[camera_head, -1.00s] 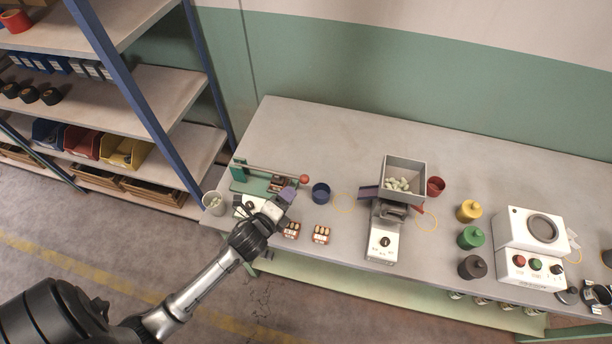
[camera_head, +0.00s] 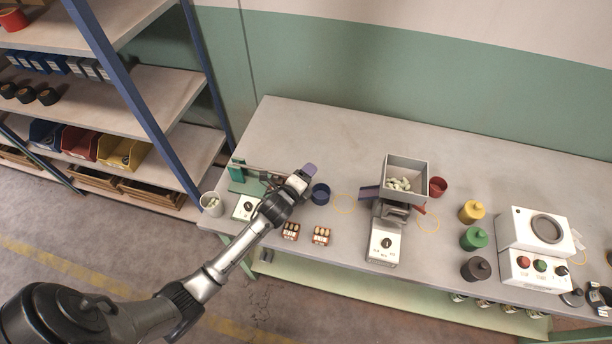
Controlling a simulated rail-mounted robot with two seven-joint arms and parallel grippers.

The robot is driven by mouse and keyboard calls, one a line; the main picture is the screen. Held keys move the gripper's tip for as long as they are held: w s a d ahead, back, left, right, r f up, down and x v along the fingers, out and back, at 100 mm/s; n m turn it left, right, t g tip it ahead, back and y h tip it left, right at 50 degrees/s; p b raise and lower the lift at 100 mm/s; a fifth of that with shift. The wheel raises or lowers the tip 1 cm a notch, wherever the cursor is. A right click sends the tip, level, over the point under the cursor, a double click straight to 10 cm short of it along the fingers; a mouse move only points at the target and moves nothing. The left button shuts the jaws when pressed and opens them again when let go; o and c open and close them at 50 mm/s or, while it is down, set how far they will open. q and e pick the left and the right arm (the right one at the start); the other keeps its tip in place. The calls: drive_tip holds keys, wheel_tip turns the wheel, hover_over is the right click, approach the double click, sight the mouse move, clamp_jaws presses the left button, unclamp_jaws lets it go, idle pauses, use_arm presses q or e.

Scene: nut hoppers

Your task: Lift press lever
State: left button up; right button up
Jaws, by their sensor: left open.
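The press (camera_head: 237,171) has a green frame and base at the left end of the workbench. Its thin lever (camera_head: 264,173) runs to the right from the green post, roughly level. My left gripper (camera_head: 307,170) is open at the lever's right end. It hides the lever's red ball knob, so I cannot tell whether the fingers touch it. My right gripper is not in view.
A white cup (camera_head: 212,203) stands left of the press. Two small egg-filled trays, one of them here (camera_head: 322,235), lie in front. A hopper (camera_head: 405,172) stands further right. The bench's back is clear.

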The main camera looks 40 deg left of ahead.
use_arm(q)
clamp_jaws()
idle(0.5)
